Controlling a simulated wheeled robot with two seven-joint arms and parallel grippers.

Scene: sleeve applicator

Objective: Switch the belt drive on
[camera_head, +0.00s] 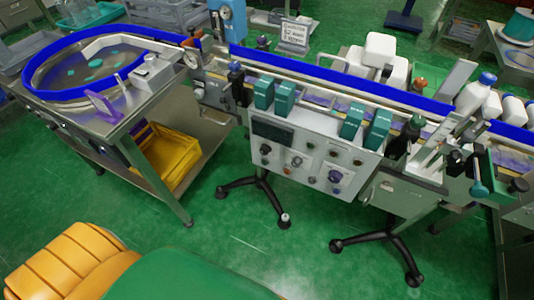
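The sleeve applicator's conveyor (340,82) runs across the upper middle, edged with a blue guard rail. A light grey control panel (318,158) is fixed to its front side. The panel carries a dark display (272,133) at upper left and several small knobs and buttons. A black knob (265,149) sits below the display, and a dark blue knob (335,176) sits at lower right. Labels are too small to read, so I cannot tell which control is the belt drive's or how it is set. Neither of my grippers is in view.
A steel table with a blue-rimmed rotary bowl (90,95) stands at left, a yellow crate (172,160) on its lower shelf. Dark stand feet (265,195) spread on the floor below the panel.

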